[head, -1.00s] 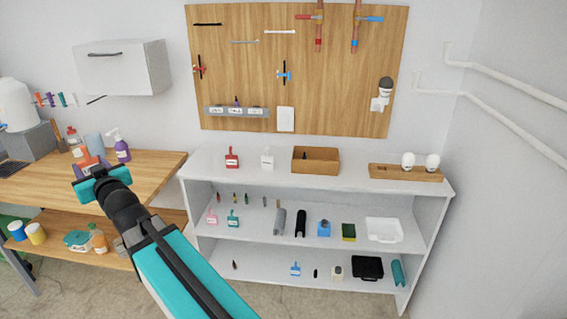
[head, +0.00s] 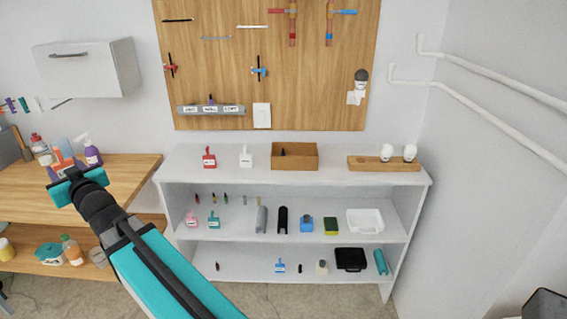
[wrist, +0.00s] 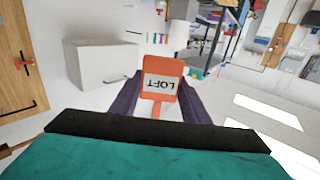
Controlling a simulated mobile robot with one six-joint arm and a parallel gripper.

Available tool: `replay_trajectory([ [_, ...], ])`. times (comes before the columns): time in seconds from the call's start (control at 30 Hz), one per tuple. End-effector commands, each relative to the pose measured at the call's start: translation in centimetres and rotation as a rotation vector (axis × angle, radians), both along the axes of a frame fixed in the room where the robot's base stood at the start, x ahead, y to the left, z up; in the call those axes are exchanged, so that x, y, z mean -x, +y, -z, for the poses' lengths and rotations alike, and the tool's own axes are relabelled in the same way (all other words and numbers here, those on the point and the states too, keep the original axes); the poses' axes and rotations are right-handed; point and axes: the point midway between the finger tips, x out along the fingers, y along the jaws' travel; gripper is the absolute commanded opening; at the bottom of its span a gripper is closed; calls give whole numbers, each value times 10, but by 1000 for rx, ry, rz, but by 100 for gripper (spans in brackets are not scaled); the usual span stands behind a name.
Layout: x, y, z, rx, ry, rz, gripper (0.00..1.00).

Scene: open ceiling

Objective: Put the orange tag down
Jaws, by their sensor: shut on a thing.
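The orange tag (wrist: 161,80) is between the two dark fingers of my gripper (wrist: 160,100) in the wrist view. It carries a white label reading LOFT, which appears upside down. My gripper is shut on it. In the head view my gripper (head: 66,168) is at the left, in front of the wooden bench, and the orange tag (head: 62,156) shows at its tip. The tag appears held up clear of any surface.
A white shelf unit (head: 330,178) holds a red tag (head: 209,157), a white tag (head: 246,156), a wooden box (head: 295,156) and a lamp board (head: 385,165) on top. Bare top lies between them. Bottles stand on the wooden bench (head: 135,170) at the left.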

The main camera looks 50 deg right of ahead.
Motion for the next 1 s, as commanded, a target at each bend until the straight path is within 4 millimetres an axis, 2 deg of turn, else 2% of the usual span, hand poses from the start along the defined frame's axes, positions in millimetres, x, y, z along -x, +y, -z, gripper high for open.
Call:
replay_trajectory([
  [0.17, 3, -53, 5, -1, -2, 71, 20],
  [0.47, 22, -166, 19, 1, -10, 223, 20],
  [0.77, 58, -274, 33, 5, -15, 367, 20],
  [1.0, 97, -354, 45, 8, -18, 474, 20],
])
